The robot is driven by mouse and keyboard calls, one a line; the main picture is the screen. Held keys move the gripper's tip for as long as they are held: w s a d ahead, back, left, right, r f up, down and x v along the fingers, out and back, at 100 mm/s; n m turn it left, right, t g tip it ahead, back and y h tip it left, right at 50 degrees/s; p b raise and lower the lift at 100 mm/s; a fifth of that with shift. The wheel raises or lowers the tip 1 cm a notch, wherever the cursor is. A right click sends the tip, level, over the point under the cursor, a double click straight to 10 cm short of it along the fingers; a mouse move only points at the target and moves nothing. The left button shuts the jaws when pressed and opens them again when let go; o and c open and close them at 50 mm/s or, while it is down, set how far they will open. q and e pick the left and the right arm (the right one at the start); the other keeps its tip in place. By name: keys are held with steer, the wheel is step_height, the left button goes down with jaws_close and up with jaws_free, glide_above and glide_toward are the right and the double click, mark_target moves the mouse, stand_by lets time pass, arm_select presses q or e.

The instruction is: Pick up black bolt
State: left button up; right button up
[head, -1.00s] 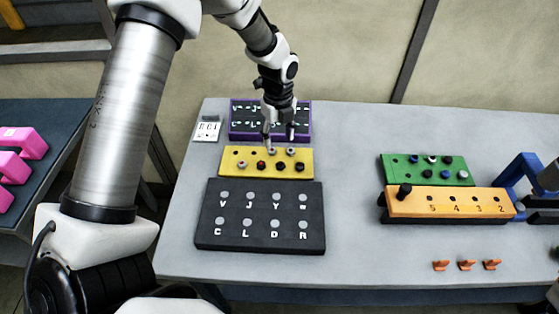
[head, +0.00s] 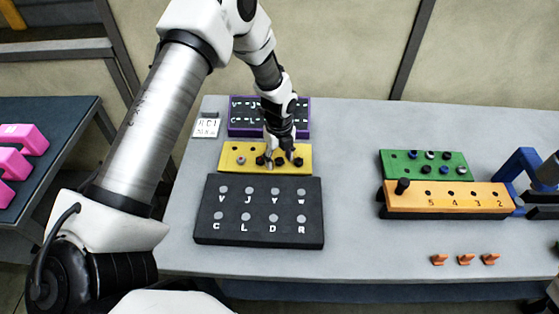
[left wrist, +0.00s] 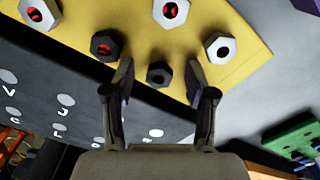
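A black hex bolt (left wrist: 160,73) sits upright in the yellow board (left wrist: 240,22), between the spread fingers of my left gripper (left wrist: 160,90) in the left wrist view. The fingers stand to either side of it with gaps, and I see no contact. A second black bolt (left wrist: 106,45) with a red centre is to the left, just outside the left finger. Silver hex pieces (left wrist: 220,47) stand nearby on the board. In the head view my left gripper (head: 281,158) is low over the yellow board (head: 228,151) and hides part of it. My right gripper cannot be made out clearly.
A dark lettered board (head: 260,238) lies in front of the yellow one, a purple-edged board (head: 236,132) behind. Right are a green board (head: 398,171), an orange numbered block (head: 420,208), a blue bracket (head: 512,166) and small orange pieces (head: 465,260). The table's middle is clear.

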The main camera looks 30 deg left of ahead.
arm_select(q)
jaws_close()
steer(key=shift+r, duration=0.1)
